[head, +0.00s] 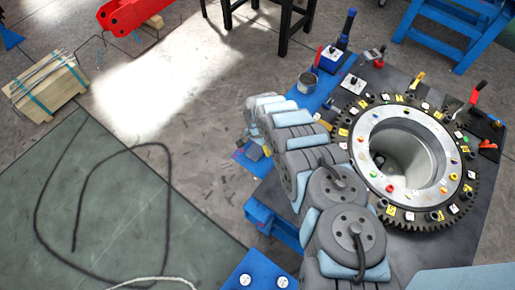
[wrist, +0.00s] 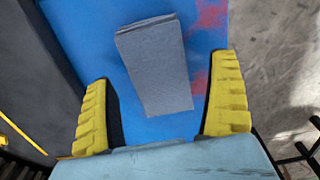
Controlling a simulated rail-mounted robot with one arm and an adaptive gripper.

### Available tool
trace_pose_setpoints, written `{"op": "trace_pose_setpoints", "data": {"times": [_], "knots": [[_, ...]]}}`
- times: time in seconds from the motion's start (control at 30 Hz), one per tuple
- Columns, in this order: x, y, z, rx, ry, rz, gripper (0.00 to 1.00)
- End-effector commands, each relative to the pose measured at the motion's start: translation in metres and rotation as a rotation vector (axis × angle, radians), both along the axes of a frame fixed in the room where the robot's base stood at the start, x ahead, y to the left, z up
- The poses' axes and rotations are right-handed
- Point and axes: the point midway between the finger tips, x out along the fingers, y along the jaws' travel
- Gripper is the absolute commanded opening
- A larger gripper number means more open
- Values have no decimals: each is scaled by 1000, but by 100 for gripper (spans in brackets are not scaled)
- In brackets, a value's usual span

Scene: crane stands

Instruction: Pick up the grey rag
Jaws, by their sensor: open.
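The grey rag (wrist: 158,65) is a folded, roughly rectangular cloth lying flat on a blue surface (wrist: 75,25) with reddish patches. In the wrist view it shows between the two yellow fingers of my gripper (wrist: 163,70). The fingers stand wide apart, with blue surface showing on both sides of the rag, and neither appears to touch it. The height of my gripper above the rag is hard to tell.
A large toothed ring (head: 463,187) with many small coloured parts stands on the dark bench top to the right of my arm. A metal can (head: 307,83) and tools stand at the bench's far end. A wooden crate (head: 45,84) and a green mat (head: 100,215) with cable lie left.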

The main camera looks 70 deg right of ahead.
Motion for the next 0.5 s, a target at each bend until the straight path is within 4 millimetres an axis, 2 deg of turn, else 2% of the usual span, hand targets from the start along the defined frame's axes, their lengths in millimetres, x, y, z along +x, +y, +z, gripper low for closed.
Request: {"op": "trace_pose_setpoints", "data": {"times": [0.2, 0.5], "knots": [[0, 1, -12, -1, -3, -1, 90], [0, -1, -15, -2, -1, -2, 90]]}}
